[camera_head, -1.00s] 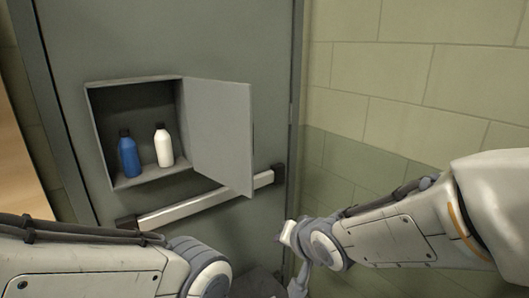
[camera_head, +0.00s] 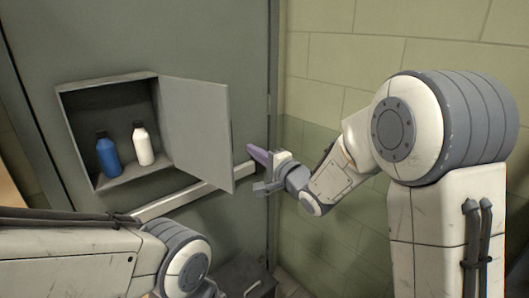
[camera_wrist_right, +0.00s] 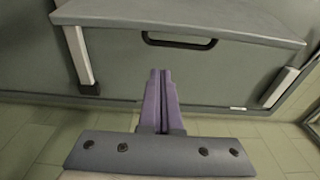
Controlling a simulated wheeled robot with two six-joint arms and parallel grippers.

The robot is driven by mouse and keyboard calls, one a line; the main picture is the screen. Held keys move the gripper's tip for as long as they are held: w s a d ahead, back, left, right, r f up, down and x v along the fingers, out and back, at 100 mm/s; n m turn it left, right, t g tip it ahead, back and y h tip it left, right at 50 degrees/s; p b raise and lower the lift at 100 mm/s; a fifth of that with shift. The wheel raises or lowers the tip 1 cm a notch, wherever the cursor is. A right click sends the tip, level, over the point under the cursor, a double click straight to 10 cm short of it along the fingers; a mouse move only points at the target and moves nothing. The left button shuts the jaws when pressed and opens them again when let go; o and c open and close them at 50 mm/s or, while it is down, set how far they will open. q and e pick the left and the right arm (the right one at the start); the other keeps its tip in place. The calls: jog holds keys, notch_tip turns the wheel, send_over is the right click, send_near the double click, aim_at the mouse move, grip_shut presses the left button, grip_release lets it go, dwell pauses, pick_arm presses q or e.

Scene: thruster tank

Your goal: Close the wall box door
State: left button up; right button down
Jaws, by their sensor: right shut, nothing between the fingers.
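The wall box (camera_head: 107,132) is set in a large grey door at the left of the head view. Its flat grey door (camera_head: 196,130) stands open, swung out to the right from the box's right side. My right gripper (camera_head: 254,152), with purple fingers, is just right of the box door's lower free edge. It is shut and empty. In the right wrist view its fingers (camera_wrist_right: 161,75) point up at grey panelling with a dark handle-like outline (camera_wrist_right: 180,40). I cannot tell whether they touch anything. My left gripper is out of view; only its arm shows.
A blue bottle (camera_head: 107,155) and a white bottle (camera_head: 143,145) stand in the box. A pale push bar (camera_head: 185,198) crosses the large door below it. A green block wall (camera_head: 335,85) is at the right. A dark case-like object (camera_head: 247,280) is low down.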

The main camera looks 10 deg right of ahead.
pick_arm(q)
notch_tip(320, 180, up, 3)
jog(key=p, duration=0.2)
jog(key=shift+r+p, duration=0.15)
jog(key=shift+p, duration=0.15)
pick_arm(e)
jog(key=a, duration=0.2)
jog(key=s+a, duration=0.1)
jog(key=a, duration=0.1)
